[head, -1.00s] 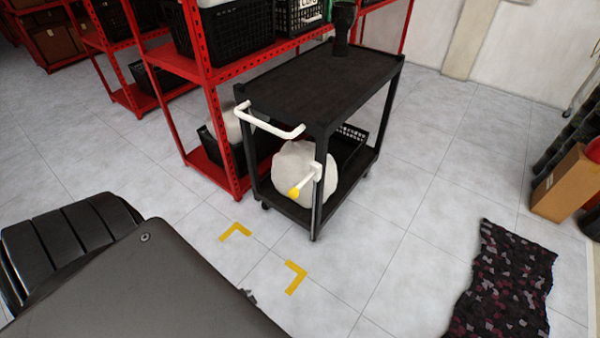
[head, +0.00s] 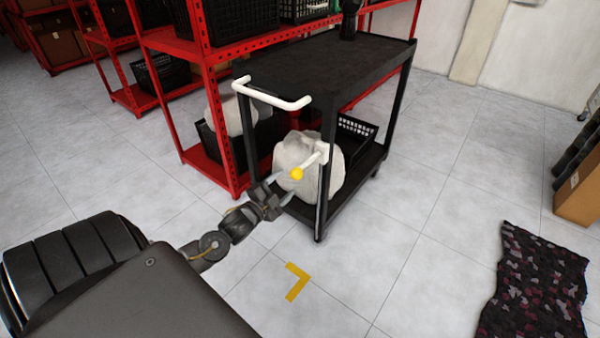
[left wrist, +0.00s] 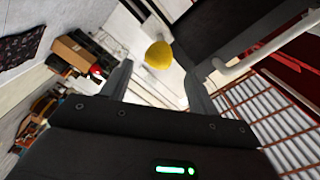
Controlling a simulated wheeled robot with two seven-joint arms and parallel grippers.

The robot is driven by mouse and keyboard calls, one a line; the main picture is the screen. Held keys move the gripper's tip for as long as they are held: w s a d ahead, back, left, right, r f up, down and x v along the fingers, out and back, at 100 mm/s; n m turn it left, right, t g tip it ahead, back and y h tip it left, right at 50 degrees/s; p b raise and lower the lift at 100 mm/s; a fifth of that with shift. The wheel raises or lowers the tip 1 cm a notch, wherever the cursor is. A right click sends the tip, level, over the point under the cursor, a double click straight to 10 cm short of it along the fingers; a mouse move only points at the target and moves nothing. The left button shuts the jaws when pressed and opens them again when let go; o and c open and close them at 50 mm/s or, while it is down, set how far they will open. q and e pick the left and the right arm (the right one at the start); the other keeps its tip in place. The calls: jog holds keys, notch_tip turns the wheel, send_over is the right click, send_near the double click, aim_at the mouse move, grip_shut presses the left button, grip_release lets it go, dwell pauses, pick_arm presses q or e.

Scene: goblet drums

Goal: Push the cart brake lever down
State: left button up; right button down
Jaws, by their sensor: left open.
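The black cart (head: 320,75) stands ahead of me with a white push handle (head: 270,97) at its near end. The brake lever (head: 312,160) is a short white bar with a yellow knob (head: 297,173), sticking out from the cart's near leg. My left gripper (head: 281,187) is open and empty, just left of and slightly below the knob, close to it. In the left wrist view the yellow knob (left wrist: 159,55) shows between and beyond the two open fingers (left wrist: 160,82). I cannot tell whether a finger touches it. My right gripper is not in view.
A pale sack (head: 296,150) sits on the cart's lower shelf, behind the lever. A red rack (head: 215,100) with black crates stands left of the cart. A yellow floor mark (head: 297,281) lies in front. A patterned mat (head: 530,285) lies at right; the floor between is clear.

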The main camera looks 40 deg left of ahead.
aim_at(300, 171)
pick_arm(q)
jog(key=w, duration=0.8)
jog(key=shift+w+a+b, duration=0.15)
jog(key=shift+w+b, duration=0.05)
jog(key=shift+b, duration=0.2)
jog(key=shift+w+f, duration=0.1)
jog(key=shift+w, duration=0.25)
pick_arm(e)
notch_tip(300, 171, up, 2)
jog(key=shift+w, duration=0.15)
